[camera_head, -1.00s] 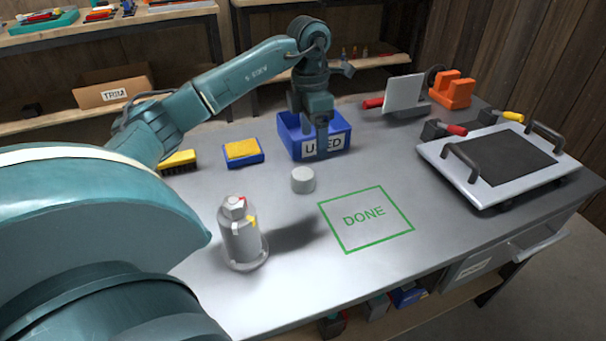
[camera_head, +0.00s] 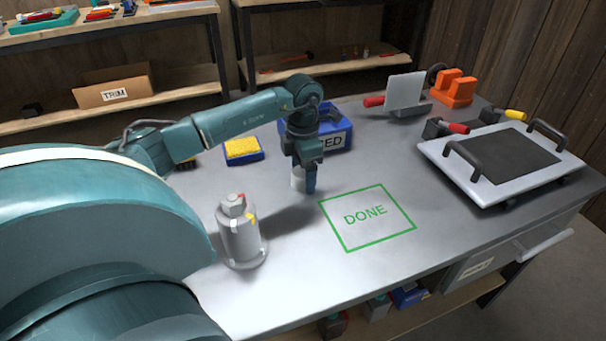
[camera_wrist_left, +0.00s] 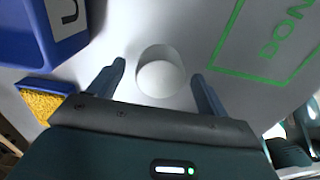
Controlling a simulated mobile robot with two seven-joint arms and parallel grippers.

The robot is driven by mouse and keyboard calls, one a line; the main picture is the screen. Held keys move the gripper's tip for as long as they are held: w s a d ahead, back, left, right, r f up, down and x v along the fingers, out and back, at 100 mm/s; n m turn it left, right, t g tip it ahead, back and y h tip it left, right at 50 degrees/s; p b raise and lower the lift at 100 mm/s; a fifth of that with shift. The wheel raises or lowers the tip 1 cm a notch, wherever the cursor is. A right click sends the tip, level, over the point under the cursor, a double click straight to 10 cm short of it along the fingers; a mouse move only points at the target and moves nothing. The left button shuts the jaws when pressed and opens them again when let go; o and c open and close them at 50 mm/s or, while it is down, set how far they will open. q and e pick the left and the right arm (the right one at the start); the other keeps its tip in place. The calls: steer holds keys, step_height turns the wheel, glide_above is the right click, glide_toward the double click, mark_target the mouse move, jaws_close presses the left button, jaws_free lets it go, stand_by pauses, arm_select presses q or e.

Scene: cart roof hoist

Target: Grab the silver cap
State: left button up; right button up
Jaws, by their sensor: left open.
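The silver cap (camera_head: 297,180) is a short pale cylinder standing on the grey table, left of the green DONE square. My left gripper (camera_head: 306,184) is over it from above and partly hides it in the head view. In the left wrist view the cap (camera_wrist_left: 160,78) shows between the two spread fingers of my left gripper (camera_wrist_left: 157,82), with space on both sides. The gripper is open and holds nothing. My right gripper is not in view.
A grey cylindrical fixture (camera_head: 240,236) stands in front of the cap. The blue USED bin (camera_head: 338,139) and a yellow-topped sponge (camera_head: 242,150) are behind. The green DONE square (camera_head: 366,217) is empty. A white tray-like panel (camera_head: 482,182) with dark handles lies at right.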

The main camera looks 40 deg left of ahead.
arm_select(q)
steer(key=shift+f, duration=0.45)
steer(key=c, duration=1)
